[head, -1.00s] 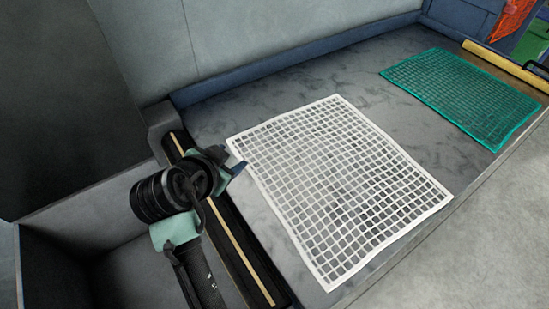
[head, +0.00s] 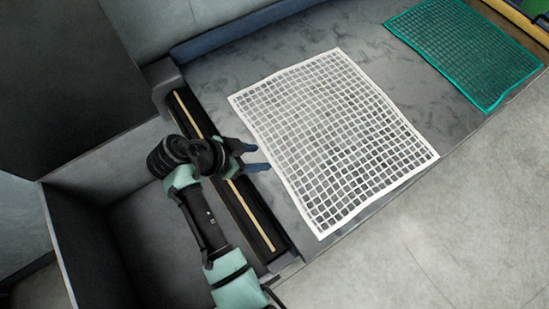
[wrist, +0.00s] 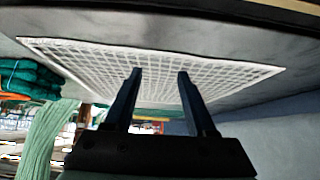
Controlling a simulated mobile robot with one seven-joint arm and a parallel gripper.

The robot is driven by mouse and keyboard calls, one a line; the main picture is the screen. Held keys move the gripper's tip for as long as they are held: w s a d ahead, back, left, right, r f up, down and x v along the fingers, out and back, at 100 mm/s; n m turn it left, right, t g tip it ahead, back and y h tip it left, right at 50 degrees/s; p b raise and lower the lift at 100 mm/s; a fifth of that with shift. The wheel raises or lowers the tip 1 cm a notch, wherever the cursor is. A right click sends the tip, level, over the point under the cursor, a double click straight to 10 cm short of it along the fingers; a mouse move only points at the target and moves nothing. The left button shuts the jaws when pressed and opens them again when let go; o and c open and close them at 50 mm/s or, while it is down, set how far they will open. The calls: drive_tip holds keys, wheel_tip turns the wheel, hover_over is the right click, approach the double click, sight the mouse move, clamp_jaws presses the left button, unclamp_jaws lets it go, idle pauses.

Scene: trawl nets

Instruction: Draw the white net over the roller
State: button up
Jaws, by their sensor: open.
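The white net (head: 335,140) lies flat and spread on the grey table, its left edge near the dark roller. It also shows in the wrist view (wrist: 100,62), beyond my fingers. The roller (head: 258,243), a dark bar with a pale yellow strip, runs along the table's left end; my arm crosses over it and hides part of it. My gripper (head: 260,157) is open and empty, its two blue fingers pointing right across the roller with the tips close to the net's left edge. Whether the tips touch the net I cannot tell. The fingers also show apart in the wrist view (wrist: 159,74).
A green net (head: 465,50) lies at the table's far right end. A grey wall with a blue ledge (head: 235,33) runs behind the table. A deep grey bin (head: 130,245) is left of the roller. Bare table shows between the two nets.

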sight(276, 158)
drive_tip(key=shift+b+x, duration=1.5)
drive_tip(key=shift+x, duration=1.1)
drive_tip(key=shift+f, duration=0.1)
clamp_jaws()
wheel_tip(276, 158, up, 7)
drive_tip(key=p, duration=0.6)
drive_tip(key=shift+w, duration=0.1)
